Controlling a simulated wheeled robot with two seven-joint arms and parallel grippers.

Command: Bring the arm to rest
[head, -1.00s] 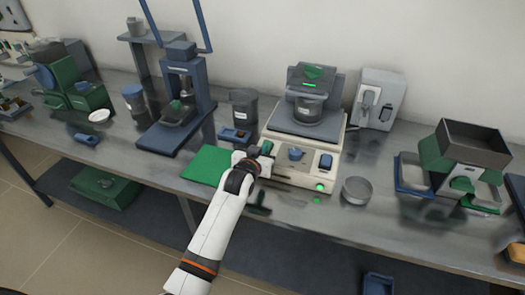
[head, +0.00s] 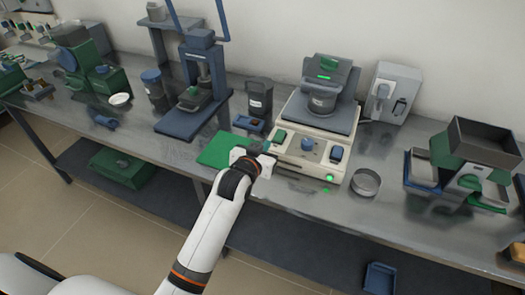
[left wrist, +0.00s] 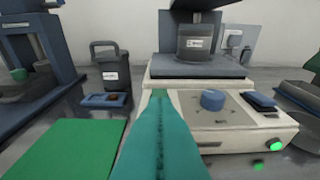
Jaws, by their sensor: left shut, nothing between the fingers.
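My left arm comes in from the bottom of the head view, and its gripper (head: 262,158) is at the bench's front edge, beside the green mat (head: 217,150) and in front of the cream machine with a blue knob (head: 308,144). In the left wrist view the teal fingers (left wrist: 160,135) are shut together with nothing between them. They point toward the front left corner of the cream machine (left wrist: 185,102). The fingertips are small and partly hidden in the head view. My right gripper is in neither current view.
The grey bench (head: 160,155) holds a blue press (head: 195,90), a dark lidded container (head: 260,97), a round metal dish (head: 365,182) and a green-and-grey machine (head: 470,160). A green box (head: 122,168) sits on the lower shelf, and a blue tray (head: 380,278) lies low at the right.

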